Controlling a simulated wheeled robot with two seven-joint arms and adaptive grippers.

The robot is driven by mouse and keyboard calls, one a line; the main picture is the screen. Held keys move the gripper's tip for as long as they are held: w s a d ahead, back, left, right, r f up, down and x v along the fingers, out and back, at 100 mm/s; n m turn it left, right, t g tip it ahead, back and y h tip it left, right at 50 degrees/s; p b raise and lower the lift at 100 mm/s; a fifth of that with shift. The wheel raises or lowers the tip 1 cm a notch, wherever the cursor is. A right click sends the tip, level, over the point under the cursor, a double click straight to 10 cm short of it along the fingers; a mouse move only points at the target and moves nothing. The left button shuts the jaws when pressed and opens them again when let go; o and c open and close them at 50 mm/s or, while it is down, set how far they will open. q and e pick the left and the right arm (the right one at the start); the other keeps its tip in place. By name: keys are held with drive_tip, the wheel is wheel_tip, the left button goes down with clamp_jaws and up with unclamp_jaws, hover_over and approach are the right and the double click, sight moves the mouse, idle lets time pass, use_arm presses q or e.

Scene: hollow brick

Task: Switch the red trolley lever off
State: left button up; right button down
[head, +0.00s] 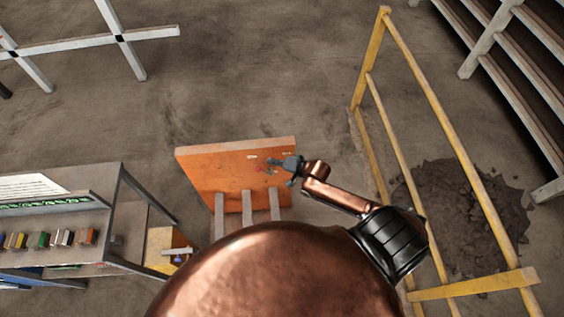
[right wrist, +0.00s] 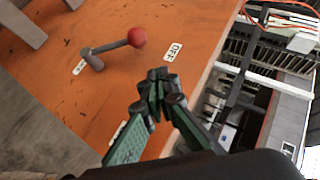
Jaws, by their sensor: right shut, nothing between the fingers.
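The red trolley lever (right wrist: 137,38) has a red ball on a grey arm and sits on the orange panel (right wrist: 60,85). In the right wrist view its ball end lies close to a white OFF label (right wrist: 173,51). A second white label (right wrist: 79,67) is beside its pivot. The panel (head: 217,170) also shows in the head view, where the lever is tiny. My right gripper (right wrist: 157,78) is shut and empty, in front of the panel. Its fingertips appear just below the ball, with a gap in the picture; depth is unclear. My left gripper is not in view.
A yellow railing (head: 430,95) stands to the right, beside a dark rubble patch (head: 470,205). A bench with small coloured blocks (head: 50,239) is at the left. Bare concrete floor lies behind the panel.

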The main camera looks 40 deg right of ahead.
drive_tip(key=r+v, duration=0.1)
drive_tip(key=v, duration=0.5)
drive_tip(key=shift+a+r+b, duration=0.15)
drive_tip(key=shift+a+b, duration=0.05)
drive_tip(key=shift+b, duration=0.15)
drive_tip(key=shift+s, duration=0.15)
drive_tip(key=s+d+f+n+g+h+b, duration=0.1)
drive_tip(key=s+d+f+b, duration=0.3)
drive_tip(key=f, duration=0.8)
drive_tip(key=s+d+f+n+g+h+b, duration=0.15)
drive_tip(key=s+f, duration=0.35)
drive_tip(key=f, duration=0.7)
drive_tip(key=s+d+f+n+g+h+b, duration=0.15)
drive_tip(key=s+d+f+b, duration=0.3)
drive_tip(key=f, duration=0.75)
drive_tip(key=s+a+f+n+g+b, duration=0.1)
drive_tip(key=s+a+f+n+b, duration=0.1)
drive_tip(key=s+f, duration=0.65)
drive_tip(key=s+a+f+n+g+b, duration=0.1)
drive_tip(key=s+a+f+g+b, duration=0.15)
drive_tip(key=s+f, duration=0.6)
drive_tip(key=s+a+f+n+g+b, duration=0.1)
drive_tip(key=s+a+f+b, duration=0.1)
drive_tip(key=s+f, duration=0.3)
drive_tip(key=s+a+f+n+g+b, duration=0.1)
drive_tip(key=s+a+f, duration=0.4)
drive_tip(key=s, duration=0.5)
drive_tip(key=shift+s+f+n+b, duration=0.4)
drive_tip(key=shift+n, duration=0.4)
